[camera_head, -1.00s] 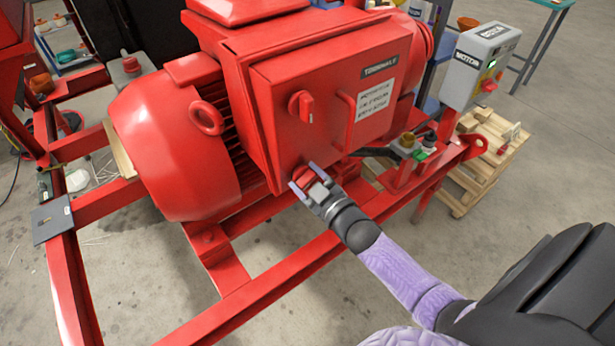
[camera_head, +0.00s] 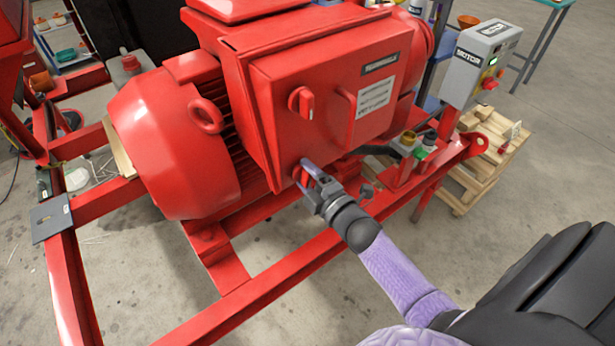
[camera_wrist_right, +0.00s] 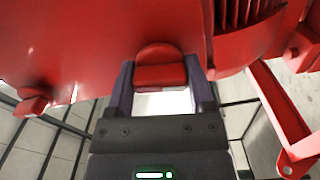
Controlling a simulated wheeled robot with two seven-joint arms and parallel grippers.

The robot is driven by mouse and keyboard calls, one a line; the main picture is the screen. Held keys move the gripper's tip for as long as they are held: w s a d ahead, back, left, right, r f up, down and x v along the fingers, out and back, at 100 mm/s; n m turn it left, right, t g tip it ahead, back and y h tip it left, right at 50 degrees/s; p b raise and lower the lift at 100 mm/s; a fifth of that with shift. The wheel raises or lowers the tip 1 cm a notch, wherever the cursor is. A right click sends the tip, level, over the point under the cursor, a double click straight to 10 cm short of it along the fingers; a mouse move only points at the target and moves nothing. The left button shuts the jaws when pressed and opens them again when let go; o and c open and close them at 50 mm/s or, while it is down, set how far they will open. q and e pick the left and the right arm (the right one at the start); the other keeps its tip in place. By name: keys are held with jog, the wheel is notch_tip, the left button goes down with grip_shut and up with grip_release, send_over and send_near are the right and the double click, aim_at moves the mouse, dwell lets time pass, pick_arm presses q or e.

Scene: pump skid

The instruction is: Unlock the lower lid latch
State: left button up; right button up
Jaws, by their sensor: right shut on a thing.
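The red terminal box (camera_head: 335,135) on the motor has an upper latch (camera_head: 301,102) with a raised grip, standing free. The lower lid latch (camera_head: 301,177) is a red knob at the box's lower corner. My right gripper (camera_head: 308,172) is at this lower latch, its fingers on either side of the grip. In the right wrist view the latch's red grip (camera_wrist_right: 160,74) sits between the two purple fingertips of my gripper (camera_wrist_right: 161,82), which are shut on it. The fingers partly hide the latch in the head view. My left gripper is not in view.
The red motor (camera_head: 165,145) stands left of the box, on a red skid frame (camera_head: 270,285). A grey motor control box (camera_head: 480,65) stands at the right, above a wooden pallet (camera_head: 490,160). Small fittings (camera_head: 415,145) sit on the frame right of my gripper.

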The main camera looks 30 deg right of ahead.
jog(key=shift+f+n, duration=0.1)
jog(key=shift+n, duration=0.4)
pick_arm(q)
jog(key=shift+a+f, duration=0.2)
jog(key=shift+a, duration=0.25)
pick_arm(e)
jog(key=shift+n, duration=0.6)
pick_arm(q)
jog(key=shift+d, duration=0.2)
pick_arm(e)
jog(key=o, duration=1.2)
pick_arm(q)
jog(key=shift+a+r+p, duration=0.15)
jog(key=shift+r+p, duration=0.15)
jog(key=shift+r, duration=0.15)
pick_arm(e)
jog(key=shift+o, duration=0.2)
jog(key=s, duration=1)
jog(key=shift+d, duration=0.4)
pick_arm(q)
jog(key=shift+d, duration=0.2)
